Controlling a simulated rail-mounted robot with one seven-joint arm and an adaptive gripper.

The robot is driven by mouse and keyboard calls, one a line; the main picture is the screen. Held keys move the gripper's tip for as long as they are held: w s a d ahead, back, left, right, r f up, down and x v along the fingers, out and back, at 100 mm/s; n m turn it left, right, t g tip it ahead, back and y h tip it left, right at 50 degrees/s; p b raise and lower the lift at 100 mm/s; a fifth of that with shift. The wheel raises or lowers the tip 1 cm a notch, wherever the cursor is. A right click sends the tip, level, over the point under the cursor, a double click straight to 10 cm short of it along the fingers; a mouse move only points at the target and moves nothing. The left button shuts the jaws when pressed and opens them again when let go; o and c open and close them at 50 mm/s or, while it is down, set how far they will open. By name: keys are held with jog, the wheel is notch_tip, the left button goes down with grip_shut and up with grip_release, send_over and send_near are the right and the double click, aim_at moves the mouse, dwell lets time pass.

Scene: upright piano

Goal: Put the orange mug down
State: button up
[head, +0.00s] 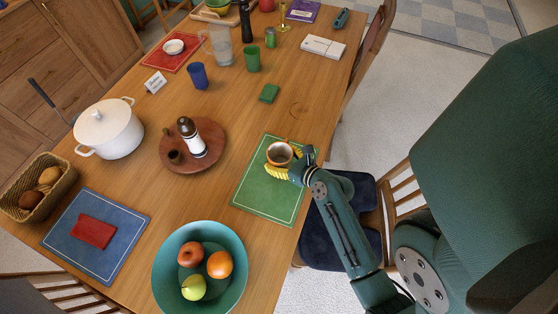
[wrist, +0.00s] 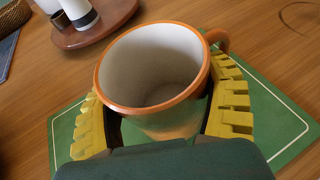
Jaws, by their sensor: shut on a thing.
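The orange mug (head: 280,154) has an orange rim and a pale inside. In the wrist view the mug (wrist: 152,68) is empty and looks tilted, with its handle at the upper right. My gripper (head: 291,165) is shut on it, with yellow ridged fingers on both sides of its body. The mug is over the green placemat (head: 262,203) near the table's right edge. The green placemat also shows in the wrist view (wrist: 70,130). I cannot tell whether the mug's base touches the placemat, as it is hidden.
A round wooden tray (head: 178,165) with a bottle (head: 191,138) lies left of the placemat. A teal fruit bowl (head: 166,262) stands in front. A chair (head: 370,200) stands at the right. Most of the placemat is clear.

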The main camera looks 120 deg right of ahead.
jog(key=shift+f, duration=0.1)
jog(key=shift+f, duration=0.15)
jog(key=o, duration=1.1)
jog(key=shift+o, duration=0.2)
jog(key=p+v, duration=0.1)
jog(key=v, duration=1.1)
